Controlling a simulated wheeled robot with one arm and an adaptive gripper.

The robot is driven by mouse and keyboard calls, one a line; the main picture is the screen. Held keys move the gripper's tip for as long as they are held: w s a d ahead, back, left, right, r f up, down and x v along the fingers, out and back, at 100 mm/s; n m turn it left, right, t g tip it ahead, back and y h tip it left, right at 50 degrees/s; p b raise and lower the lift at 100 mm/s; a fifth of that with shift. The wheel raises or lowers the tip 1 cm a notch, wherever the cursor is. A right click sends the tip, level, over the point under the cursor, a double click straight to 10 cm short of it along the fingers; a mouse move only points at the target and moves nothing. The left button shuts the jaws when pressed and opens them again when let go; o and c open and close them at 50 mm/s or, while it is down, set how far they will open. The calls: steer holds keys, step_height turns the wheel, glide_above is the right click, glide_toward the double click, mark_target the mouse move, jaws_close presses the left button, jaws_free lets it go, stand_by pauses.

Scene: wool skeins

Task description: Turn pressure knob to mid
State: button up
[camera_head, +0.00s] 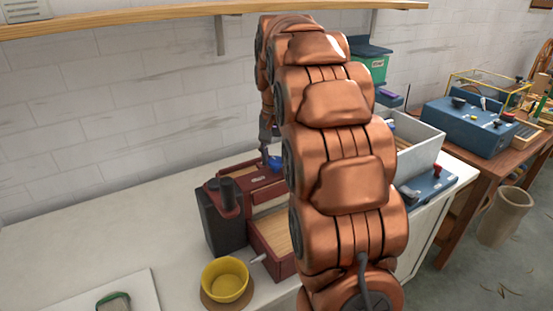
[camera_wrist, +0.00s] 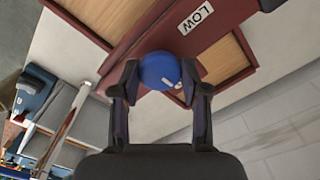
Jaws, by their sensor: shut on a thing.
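The pressure knob is a round blue knob (camera_wrist: 159,71) on a dark red machine (camera_wrist: 112,42). A white label reading LOW (camera_wrist: 197,17) sits beside the knob. In the wrist view, my gripper (camera_wrist: 160,88) has one finger on each side of the knob and is closed on it. A pale mark shows on the knob's lower edge. In the head view, the blue knob (camera_head: 275,163) shows small on top of the red machine (camera_head: 276,252), beside my gripper (camera_head: 265,152). My arm hides part of the machine's right side.
A yellow bowl (camera_head: 225,281) stands in front of the machine on the white counter (camera_head: 150,235). A dark box (camera_head: 222,225) adjoins the machine's left side. A grey bin (camera_head: 425,140) and blue device (camera_head: 430,186) lie to the right. The counter's left is mostly clear.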

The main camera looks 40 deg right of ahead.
mark_target(277, 160)
steer(key=shift+m, duration=0.3)
steer(key=o, duration=1.1)
steer(key=shift+o, duration=0.2)
steer(key=shift+r, duration=0.1)
steer(key=shift+r, duration=3.65)
steer(key=shift+d, duration=0.1)
